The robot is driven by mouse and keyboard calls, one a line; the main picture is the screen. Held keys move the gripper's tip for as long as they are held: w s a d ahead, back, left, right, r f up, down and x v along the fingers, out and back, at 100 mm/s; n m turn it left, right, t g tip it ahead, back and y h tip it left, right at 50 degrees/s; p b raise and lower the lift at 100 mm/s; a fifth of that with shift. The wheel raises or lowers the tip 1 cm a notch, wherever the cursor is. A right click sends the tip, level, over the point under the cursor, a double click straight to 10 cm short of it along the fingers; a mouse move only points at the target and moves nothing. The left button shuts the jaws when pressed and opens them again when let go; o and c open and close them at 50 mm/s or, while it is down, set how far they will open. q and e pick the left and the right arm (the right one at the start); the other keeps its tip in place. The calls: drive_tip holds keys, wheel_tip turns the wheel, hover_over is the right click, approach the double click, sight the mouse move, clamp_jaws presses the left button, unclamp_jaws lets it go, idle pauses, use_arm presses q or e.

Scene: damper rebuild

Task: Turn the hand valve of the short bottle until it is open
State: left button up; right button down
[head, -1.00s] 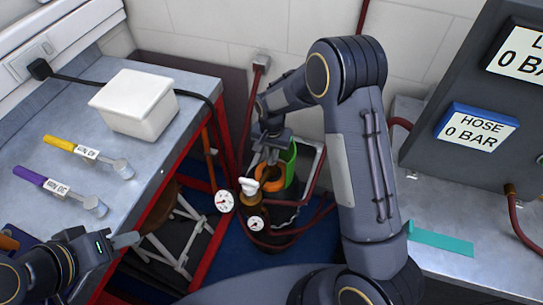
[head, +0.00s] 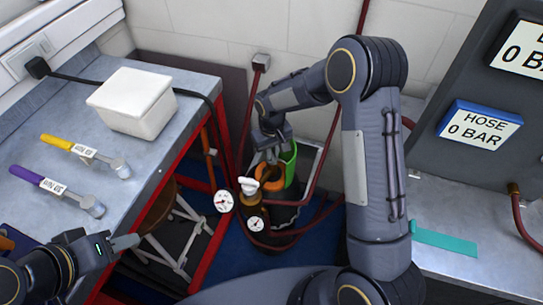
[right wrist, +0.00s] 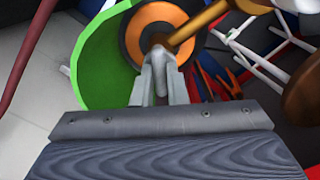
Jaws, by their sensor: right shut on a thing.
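The short bottle (head: 285,215) stands dark and low in the gap between the benches, mostly hidden by its fittings. Its orange hand valve (head: 271,181) sits on top, beside a brass fitting (head: 249,198) with a white knob. In the right wrist view the valve is an orange wheel with a dark middle (right wrist: 134,38). My right gripper (head: 270,160) reaches down from above, its fingers (right wrist: 158,62) close together and shut on the hand valve; the exact contact is partly hidden. My left gripper (head: 126,242) is by the left bench's front edge, its jaw gap unclear.
A green guard (head: 290,164) stands right behind the valve. Two gauges (head: 223,200) and red hoses surround the bottle. The left bench holds a white box (head: 133,102) and two torque wrenches (head: 85,150). The hose display (head: 478,125) at right reads 0 BAR.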

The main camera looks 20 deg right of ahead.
drive_tip(key=n, duration=0.4)
drive_tip(key=shift+n, duration=0.3)
drive_tip(key=n, duration=0.4)
drive_tip(key=c, duration=1.3)
unclamp_jaws()
drive_tip(key=shift+r, duration=0.1)
drive_tip(key=shift+r+p, duration=2.35)
drive_tip(key=shift+r, duration=1.1)
